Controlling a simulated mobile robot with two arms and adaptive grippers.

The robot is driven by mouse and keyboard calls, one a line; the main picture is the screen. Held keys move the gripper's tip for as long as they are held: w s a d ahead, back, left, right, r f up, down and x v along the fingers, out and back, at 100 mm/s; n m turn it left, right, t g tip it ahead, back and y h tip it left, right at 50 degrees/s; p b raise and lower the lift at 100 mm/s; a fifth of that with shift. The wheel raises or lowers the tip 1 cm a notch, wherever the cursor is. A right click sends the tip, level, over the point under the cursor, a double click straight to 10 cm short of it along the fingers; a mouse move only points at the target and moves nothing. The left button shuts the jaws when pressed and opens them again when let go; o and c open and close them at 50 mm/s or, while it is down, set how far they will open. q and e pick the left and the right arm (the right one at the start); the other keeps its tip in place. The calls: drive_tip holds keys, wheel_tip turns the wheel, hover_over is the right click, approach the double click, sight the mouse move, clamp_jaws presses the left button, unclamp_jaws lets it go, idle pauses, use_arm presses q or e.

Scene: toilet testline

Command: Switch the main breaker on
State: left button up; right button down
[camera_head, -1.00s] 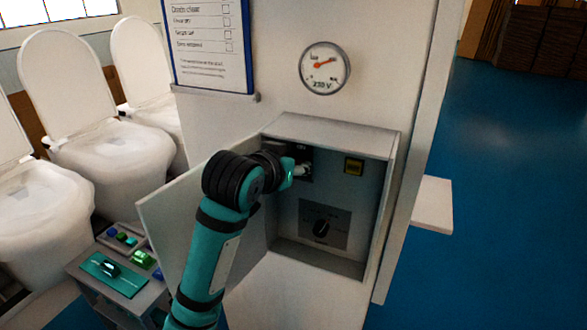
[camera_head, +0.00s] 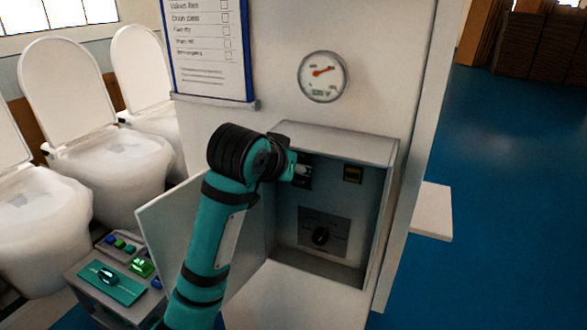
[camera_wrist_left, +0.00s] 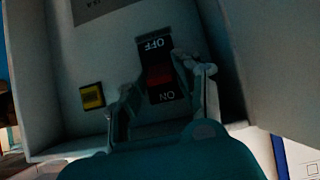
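The main breaker is a dark plate with a red switch (camera_wrist_left: 159,77) inside the open grey wall box. In the left wrist view its lettering is upside down, with OFF above the red part and ON below. In the head view the breaker's dark plate (camera_head: 304,182) is at the box's upper left, partly covered by my gripper. My left gripper (camera_head: 299,168) reaches into the box from the left. In the wrist view its fingers (camera_wrist_left: 156,85) stand apart on either side of the breaker; contact cannot be told. My right gripper is not in view.
The box door (camera_head: 160,222) hangs open at left, behind my arm. A gauge (camera_head: 323,76) hangs above.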

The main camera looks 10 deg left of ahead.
use_arm(q)
drive_tip(key=shift+o, duration=1.2)
drive_tip(key=v, duration=0.7)
drive_tip(key=shift+s+r, duration=0.1)
drive_tip(key=shift+r, duration=0.05)
